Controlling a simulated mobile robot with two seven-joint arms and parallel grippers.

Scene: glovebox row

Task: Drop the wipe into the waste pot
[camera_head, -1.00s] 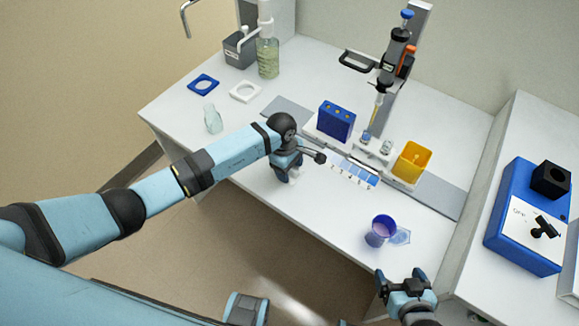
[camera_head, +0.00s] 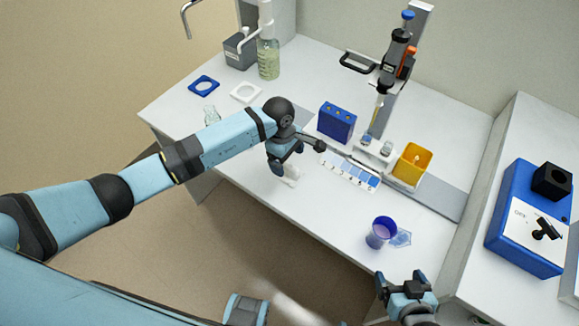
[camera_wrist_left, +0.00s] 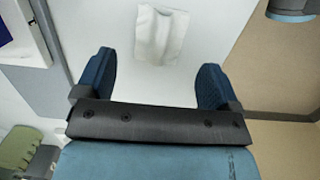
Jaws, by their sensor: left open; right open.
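The wipe is a white crumpled cloth (camera_wrist_left: 160,36) on the pale worktop in the left wrist view. In the head view it shows as a white patch (camera_head: 291,177) by the bench's front edge. My left gripper (camera_wrist_left: 156,68) is open, its fingers apart on either side of the wipe's near end, with nothing gripped. In the head view the left gripper (camera_head: 280,163) hangs just over the wipe. A blue-violet open cup (camera_head: 381,233) stands at the front right and may be the waste pot. My right gripper (camera_head: 401,279) is open and empty, below the cup in the picture.
A yellow open container (camera_head: 411,164), a blue block (camera_head: 337,121) and a pipette on a stand (camera_head: 386,75) are behind. A slide strip (camera_head: 350,171) lies right of the left gripper. The bench between strip and cup is clear.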

